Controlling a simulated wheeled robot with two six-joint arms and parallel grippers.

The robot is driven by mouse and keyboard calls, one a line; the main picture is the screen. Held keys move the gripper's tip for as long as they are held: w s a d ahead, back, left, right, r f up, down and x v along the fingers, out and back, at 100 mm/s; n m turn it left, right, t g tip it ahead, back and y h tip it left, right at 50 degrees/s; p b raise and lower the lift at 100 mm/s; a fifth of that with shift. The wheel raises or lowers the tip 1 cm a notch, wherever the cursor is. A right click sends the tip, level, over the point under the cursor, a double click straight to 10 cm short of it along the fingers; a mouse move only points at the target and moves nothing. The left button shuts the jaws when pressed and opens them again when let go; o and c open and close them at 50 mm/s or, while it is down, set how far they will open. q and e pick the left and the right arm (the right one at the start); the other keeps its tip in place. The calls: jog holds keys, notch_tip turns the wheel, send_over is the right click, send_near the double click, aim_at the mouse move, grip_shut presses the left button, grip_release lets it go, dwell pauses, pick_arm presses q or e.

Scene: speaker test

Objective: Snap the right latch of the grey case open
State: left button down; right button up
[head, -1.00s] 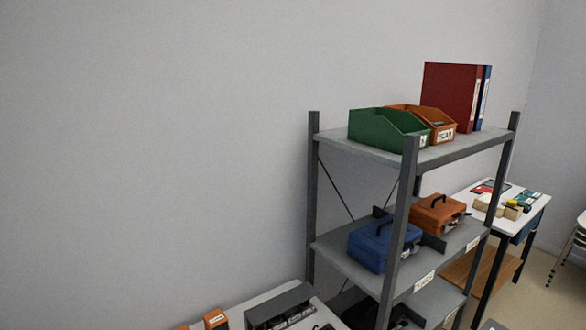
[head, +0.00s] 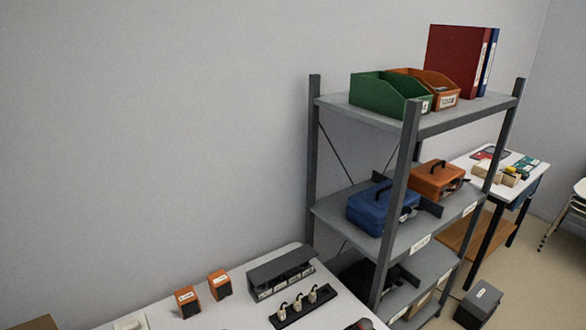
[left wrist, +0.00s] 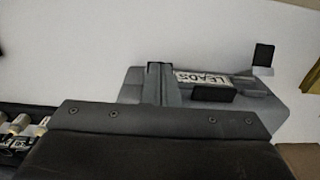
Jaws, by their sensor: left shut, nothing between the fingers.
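In the left wrist view a grey case (left wrist: 256,103) with a white label reading LEADS lies under my left gripper. A flat black tab (left wrist: 212,93) lies on it beside the label. A second black tab (left wrist: 263,55) sticks out past its edge on a pale base. I cannot tell which latch is the right one, or its state for certain. My left gripper (left wrist: 160,72) is shut and empty, its fingers over the case beside the label; contact is unclear. My gripper's dark body hides part of the case. My right gripper is not in view.
In the head view a white table (head: 225,312) carries two orange-and-black boxes (head: 202,293), a grey rack (head: 282,272) and a black strip with pale plugs (head: 303,304). A grey shelf (head: 400,122) stands to the right. A dark grey box (head: 479,304) is on the floor.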

pick_arm(q)
jog(key=shift+s+r+p, duration=0.15)
jog(key=shift+r+p, duration=0.2)
jog(key=shift+r, duration=0.2)
jog(key=r, duration=0.3)
jog(key=s+d+r, duration=0.1)
jog(key=shift+r, duration=0.2)
jog(key=shift+s+f, duration=0.1)
